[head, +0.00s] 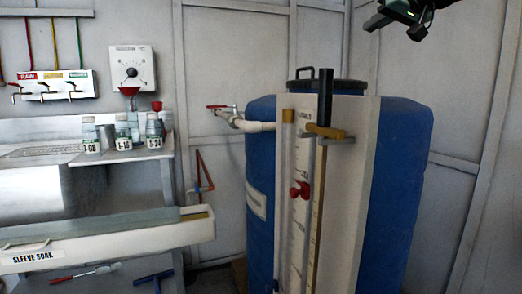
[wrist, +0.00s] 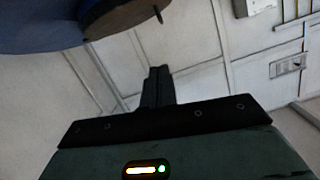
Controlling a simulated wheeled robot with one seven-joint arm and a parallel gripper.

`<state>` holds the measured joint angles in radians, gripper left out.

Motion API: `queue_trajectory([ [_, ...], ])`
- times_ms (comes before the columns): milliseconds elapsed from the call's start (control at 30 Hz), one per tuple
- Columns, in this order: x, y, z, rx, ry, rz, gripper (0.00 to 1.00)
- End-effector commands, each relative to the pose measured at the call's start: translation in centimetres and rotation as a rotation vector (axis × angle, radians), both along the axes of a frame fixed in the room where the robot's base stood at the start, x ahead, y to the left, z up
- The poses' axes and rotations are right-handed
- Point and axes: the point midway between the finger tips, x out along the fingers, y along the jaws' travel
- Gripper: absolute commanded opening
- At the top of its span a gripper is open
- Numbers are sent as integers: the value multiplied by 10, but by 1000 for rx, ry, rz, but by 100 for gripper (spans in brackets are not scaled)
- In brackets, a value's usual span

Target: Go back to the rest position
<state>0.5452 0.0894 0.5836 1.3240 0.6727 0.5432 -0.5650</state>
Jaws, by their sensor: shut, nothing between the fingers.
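My gripper (wrist: 160,72) shows in the wrist view with its two dark fingers together, shut and empty. Its green body with a small lit strip fills the bottom of that view. In the head view, part of my dark green arm end shows at the top right edge, raised and apart from the blue tank (head: 406,190). No object is touching the fingers. The rest of my arm is out of the head view.
At left, labelled bottles (head: 123,134) stand on a bench by a wall dial (head: 132,68). A "SLEEVE SOAK" trough (head: 110,241) sits lower. Plain wall lies right of the tank.

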Motion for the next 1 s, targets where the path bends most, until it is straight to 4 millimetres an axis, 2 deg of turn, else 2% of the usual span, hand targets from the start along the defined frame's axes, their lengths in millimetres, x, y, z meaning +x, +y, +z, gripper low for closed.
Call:
queue_trajectory([
  [333,2,-2,-58,-26,112,-30,0],
  [467,0,-4,-92,-42,177,-47,0],
  [567,-4,-7,-125,-57,239,-64,0],
  [667,-12,-10,-164,-79,311,-84,0],
  [767,-26,-15,-214,-107,406,-107,0],
  [867,-53,-23,-276,-146,524,-137,0],
  [900,-67,-27,-301,-164,576,-148,0],
  [1000,-107,-37,-360,-205,698,-175,0],
])
